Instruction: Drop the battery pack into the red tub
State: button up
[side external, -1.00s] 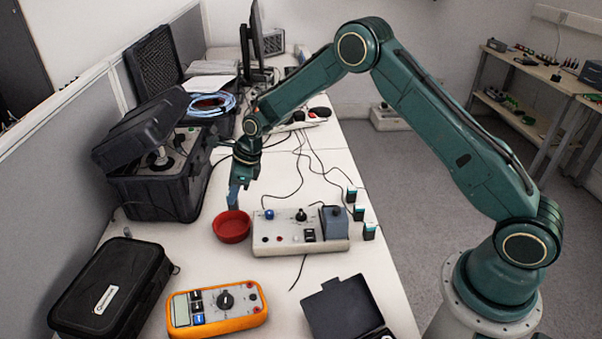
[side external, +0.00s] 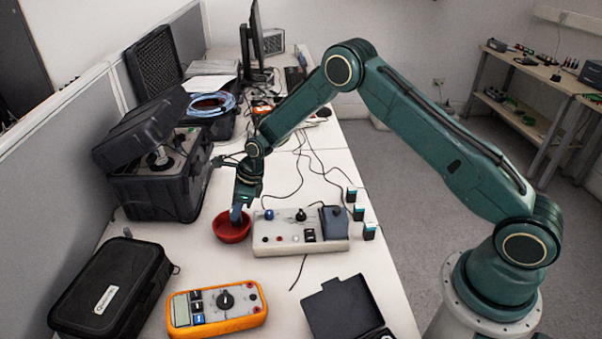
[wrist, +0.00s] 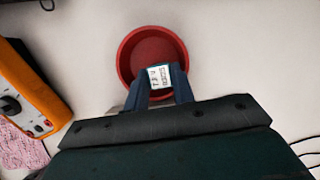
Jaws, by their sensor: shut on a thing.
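The red tub (side external: 226,236) is a small round open bowl on the white bench, left of the grey control box. In the wrist view the red tub (wrist: 153,46) lies right under my fingers. My gripper (side external: 238,213) points down over the tub, its fingertips at about the rim. In the wrist view my gripper (wrist: 160,78) is shut on the battery pack (wrist: 159,76), whose pale printed label shows between the fingers. The pack overlaps the near part of the tub's opening. In the side view the pack is hidden by the fingers.
The grey control box (side external: 290,238) with knobs stands close right of the tub. An orange multimeter (side external: 217,306) lies in front, and a black open case (side external: 158,190) stands to the left. Several small dark blocks (side external: 359,212) and loose cables lie to the right and behind.

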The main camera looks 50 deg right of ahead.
jog(key=o, duration=1.1)
jog(key=shift+r, duration=0.15)
jog(key=v, duration=1.3)
jog(key=shift+s+d+r, duration=0.15)
jog(key=shift+r, duration=0.1)
